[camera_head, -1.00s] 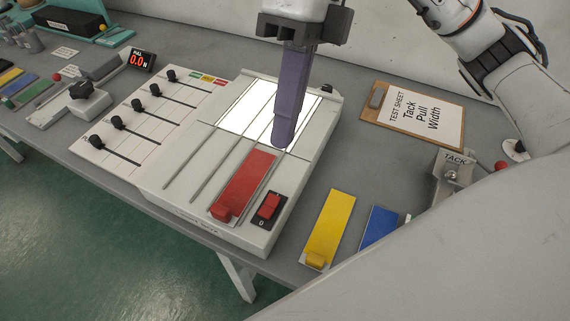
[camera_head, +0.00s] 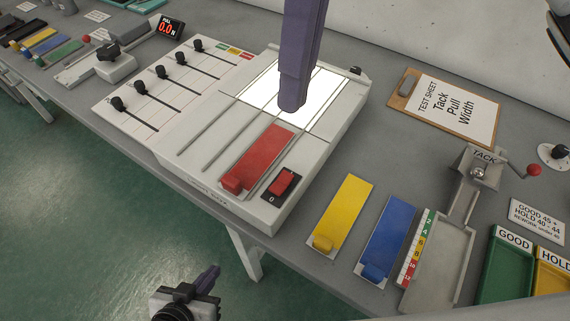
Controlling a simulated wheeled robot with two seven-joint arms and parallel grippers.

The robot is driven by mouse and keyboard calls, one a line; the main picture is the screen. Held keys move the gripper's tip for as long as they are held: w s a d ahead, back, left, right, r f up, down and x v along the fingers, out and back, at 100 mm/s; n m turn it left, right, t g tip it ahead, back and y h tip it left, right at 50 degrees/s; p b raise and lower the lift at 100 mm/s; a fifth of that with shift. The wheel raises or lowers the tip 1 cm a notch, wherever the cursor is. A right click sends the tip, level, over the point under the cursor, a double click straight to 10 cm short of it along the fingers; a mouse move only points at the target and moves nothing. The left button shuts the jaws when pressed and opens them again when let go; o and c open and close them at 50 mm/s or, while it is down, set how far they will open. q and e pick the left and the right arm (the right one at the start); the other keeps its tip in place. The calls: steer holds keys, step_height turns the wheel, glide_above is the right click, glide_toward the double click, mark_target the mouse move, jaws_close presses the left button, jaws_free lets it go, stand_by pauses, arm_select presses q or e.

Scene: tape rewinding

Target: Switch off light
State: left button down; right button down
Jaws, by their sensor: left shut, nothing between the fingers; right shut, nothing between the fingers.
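The light panel (camera_head: 265,88) on top of the white box (camera_head: 222,108) glows bright white. A red rocker switch (camera_head: 283,184) in a black frame marked 0 sits at the box's near right corner, next to a red strip (camera_head: 262,157). My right gripper (camera_head: 292,105) has shut purple fingers pointing down over the panel, hiding part of it. It is behind the switch and apart from it; I cannot tell whether it touches the panel. My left gripper (camera_head: 208,278) is at the bottom edge, in front of the table, shut and empty.
A yellow strip (camera_head: 344,212) and a blue strip (camera_head: 388,236) lie right of the box. Beyond are the TACK device (camera_head: 480,172) and a green GOOD bin (camera_head: 507,270). A slider board (camera_head: 165,85) stands left, a clipboard (camera_head: 450,105) back right.

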mark_target(282, 187)
steer(key=x, duration=1.4)
steer(key=shift+d, duration=0.1)
steer(key=shift+f, duration=0.1)
steer(key=shift+f+b, duration=0.3)
steer(key=shift+b, duration=0.1)
steer(key=shift+r, duration=0.15)
steer(key=shift+w+d+r, duration=0.2)
steer(key=shift+w+d, duration=0.15)
steer(key=shift+w, duration=0.25)
